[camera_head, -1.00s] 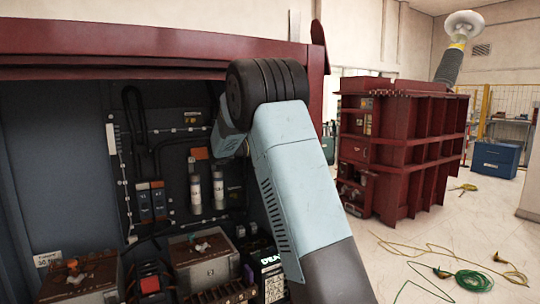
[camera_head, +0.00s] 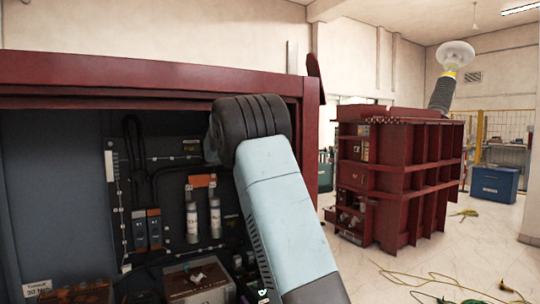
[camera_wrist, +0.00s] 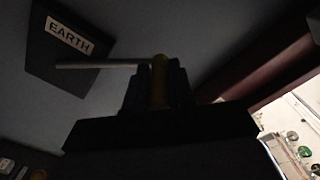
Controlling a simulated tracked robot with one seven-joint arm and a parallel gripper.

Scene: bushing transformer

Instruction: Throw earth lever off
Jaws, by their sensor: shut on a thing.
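In the wrist view, a dark box with a pale "EARTH" label (camera_wrist: 69,38) is on the cabinet wall at the upper left. A pale rod, the earth lever (camera_wrist: 98,66), runs level from that box to the right. It ends in a yellow knob (camera_wrist: 159,72) between the fingers of my gripper (camera_wrist: 158,88). The gripper is shut on the knob, with one dark finger on each side. In the head view my arm reaches into the cabinet, and the gripper, the lever and the EARTH box are hidden.
The red cabinet's top edge (camera_head: 150,88) runs above my arm. Inside are two white cylinders (camera_head: 203,219) and blocks with wiring (camera_head: 147,228). A second red transformer (camera_head: 400,175) stands to the right. Cables (camera_head: 430,280) lie on the floor.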

